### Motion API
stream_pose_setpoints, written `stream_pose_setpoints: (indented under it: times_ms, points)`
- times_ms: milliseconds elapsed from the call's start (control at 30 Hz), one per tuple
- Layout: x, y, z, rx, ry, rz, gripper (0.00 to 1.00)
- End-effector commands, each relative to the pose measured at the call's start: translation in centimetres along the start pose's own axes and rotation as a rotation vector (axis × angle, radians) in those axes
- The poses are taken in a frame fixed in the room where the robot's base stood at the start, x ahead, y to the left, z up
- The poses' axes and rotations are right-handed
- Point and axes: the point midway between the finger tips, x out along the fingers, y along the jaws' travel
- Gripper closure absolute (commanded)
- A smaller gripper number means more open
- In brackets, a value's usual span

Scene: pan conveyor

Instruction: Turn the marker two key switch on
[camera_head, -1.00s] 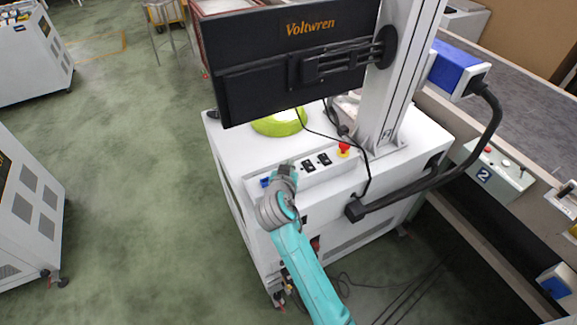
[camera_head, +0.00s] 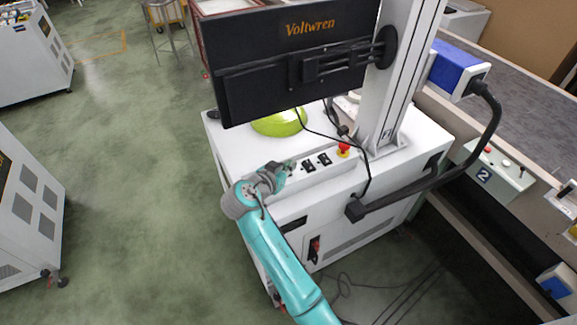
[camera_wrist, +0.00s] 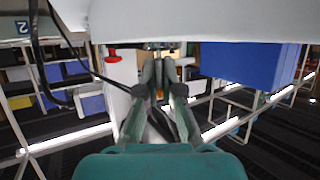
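The marking machine's white cabinet (camera_head: 345,220) stands in the middle of the head view, with a raised control panel (camera_head: 325,174) along its near edge. My gripper (camera_head: 288,166) is at the left end of this panel, close to its face. I cannot make out a key switch; that end is covered by my gripper. In the wrist view the fingers of my gripper (camera_wrist: 160,72) lie close together, pointing at the panel. Whether something sits between the tips, or they touch anything, is unclear.
Black rocker switches (camera_head: 316,162) and a red emergency stop (camera_head: 343,149) sit right of my gripper. A black monitor (camera_head: 290,60) hangs above. A control box marked 2 (camera_head: 490,172) is on the conveyor side. A black hose (camera_head: 440,180) runs at right.

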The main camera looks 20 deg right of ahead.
Motion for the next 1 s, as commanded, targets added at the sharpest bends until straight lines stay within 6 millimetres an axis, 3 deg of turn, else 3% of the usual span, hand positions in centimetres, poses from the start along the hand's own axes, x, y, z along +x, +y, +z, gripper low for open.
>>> stream_pose_setpoints:
  times_ms: [200, 300, 333, 733, 1000]
  points:
    - [0.0, 0.1, 0.2, -0.003, -0.004, 0.001, 1.0]
    - [0.0, 0.1, 0.2, -0.003, -0.003, 0.001, 0.73]
    - [0.0, 0.0, 0.2, -0.003, -0.003, 0.0, 0.7]
    - [-0.6, 0.0, 0.1, -0.003, -0.001, -0.002, 0.7]
    - [-5.2, -0.1, 0.1, -0.003, -0.001, -0.005, 0.7]
